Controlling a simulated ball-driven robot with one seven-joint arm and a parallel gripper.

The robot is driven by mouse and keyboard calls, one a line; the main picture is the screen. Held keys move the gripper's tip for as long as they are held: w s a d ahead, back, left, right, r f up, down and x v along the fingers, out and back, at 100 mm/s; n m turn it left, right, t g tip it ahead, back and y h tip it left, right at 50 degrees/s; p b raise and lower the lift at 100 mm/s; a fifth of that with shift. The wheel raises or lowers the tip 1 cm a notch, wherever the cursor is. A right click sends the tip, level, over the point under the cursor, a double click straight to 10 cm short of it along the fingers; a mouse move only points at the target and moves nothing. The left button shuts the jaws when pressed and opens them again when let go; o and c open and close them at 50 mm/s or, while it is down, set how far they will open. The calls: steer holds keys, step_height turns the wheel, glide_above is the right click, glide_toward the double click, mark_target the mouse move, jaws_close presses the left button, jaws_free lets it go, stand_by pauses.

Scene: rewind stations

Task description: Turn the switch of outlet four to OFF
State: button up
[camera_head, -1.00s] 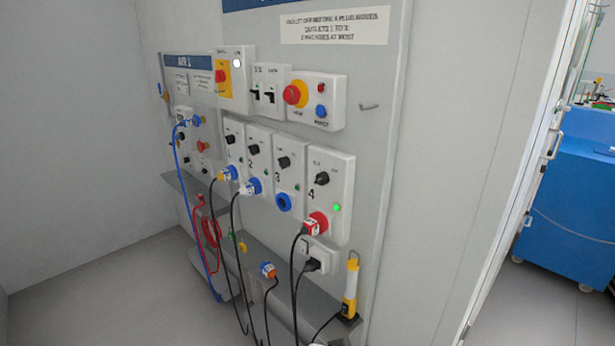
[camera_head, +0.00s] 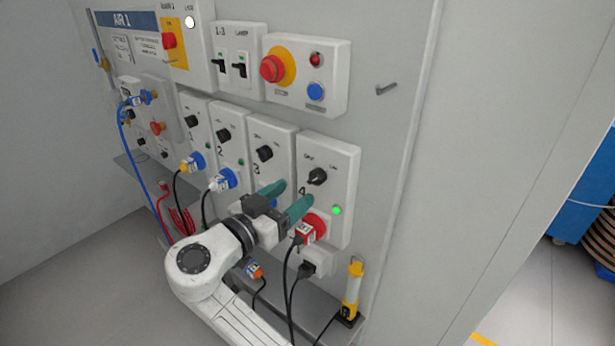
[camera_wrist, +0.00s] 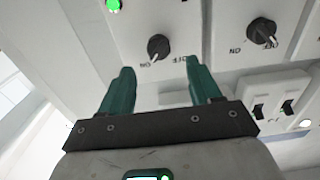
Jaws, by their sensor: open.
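Outlet four (camera_head: 345,175) is a pale panel at the right of the outlet row. Its black rotary switch (camera_head: 317,176) also shows in the wrist view (camera_wrist: 158,46). There the knob's white mark points toward the ON label, and OFF is on the other side. Its green lamp (camera_head: 337,211) is lit. A red plug (camera_head: 311,229) sits in its socket. My gripper (camera_head: 289,196) is open and empty, with green fingers in front of outlets three and four. In the wrist view, the fingertips (camera_wrist: 160,66) are spread either side of the knob, apparently short of it.
Outlet three's knob (camera_head: 264,153) is close to the left. Breaker switches (camera_head: 239,68) and a red stop button (camera_head: 272,68) are above. Black cables hang below. A yellow lamp (camera_head: 352,290) stands on the ledge at lower right. A hook (camera_head: 386,88) sticks out at upper right.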

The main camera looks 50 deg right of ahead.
mark_target(312, 181)
steer(key=d+p, duration=0.1)
steer(key=d, duration=0.5)
steer(key=shift+d, duration=0.1)
steer(key=c, duration=1)
steer(key=shift+c, duration=0.2)
